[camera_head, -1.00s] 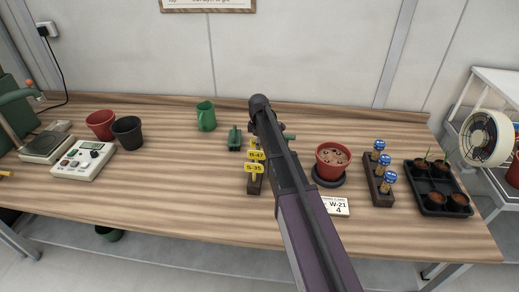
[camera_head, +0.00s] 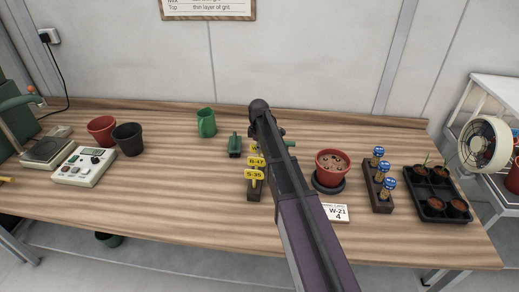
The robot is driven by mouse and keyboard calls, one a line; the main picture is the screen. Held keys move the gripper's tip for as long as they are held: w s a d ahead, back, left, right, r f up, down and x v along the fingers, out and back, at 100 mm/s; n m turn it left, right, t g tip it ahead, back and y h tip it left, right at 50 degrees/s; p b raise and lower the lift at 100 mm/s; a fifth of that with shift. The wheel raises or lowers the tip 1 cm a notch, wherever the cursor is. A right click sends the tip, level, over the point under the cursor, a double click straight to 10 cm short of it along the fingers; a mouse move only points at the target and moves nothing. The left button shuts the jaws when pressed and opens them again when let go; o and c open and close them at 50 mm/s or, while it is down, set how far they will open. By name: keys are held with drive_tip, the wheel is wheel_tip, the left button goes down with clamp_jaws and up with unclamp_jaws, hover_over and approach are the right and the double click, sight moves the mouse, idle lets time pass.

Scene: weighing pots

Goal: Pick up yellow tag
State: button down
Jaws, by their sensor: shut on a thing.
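Yellow tags stand in a row in a dark wooden holder (camera_head: 254,194) at the middle of the bench. The front tag (camera_head: 254,175) reads S-35, and the tag behind it (camera_head: 256,162) reads B-47. Part of another yellow tag (camera_head: 252,149) shows farther back, partly covered by my arm. My arm runs from the bottom of the view up past the right side of the holder. My gripper is hidden behind the arm, so its jaws and anything in them do not show.
A red pot (camera_head: 332,160) on a dark saucer and a white W-21 card (camera_head: 336,213) lie right of my arm. Vials in a rack (camera_head: 378,190) and a seedling tray (camera_head: 440,194) are farther right.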

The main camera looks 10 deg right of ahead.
drive_tip(key=shift+r+p, duration=4.35)
drive_tip(key=shift+r, duration=0.25)
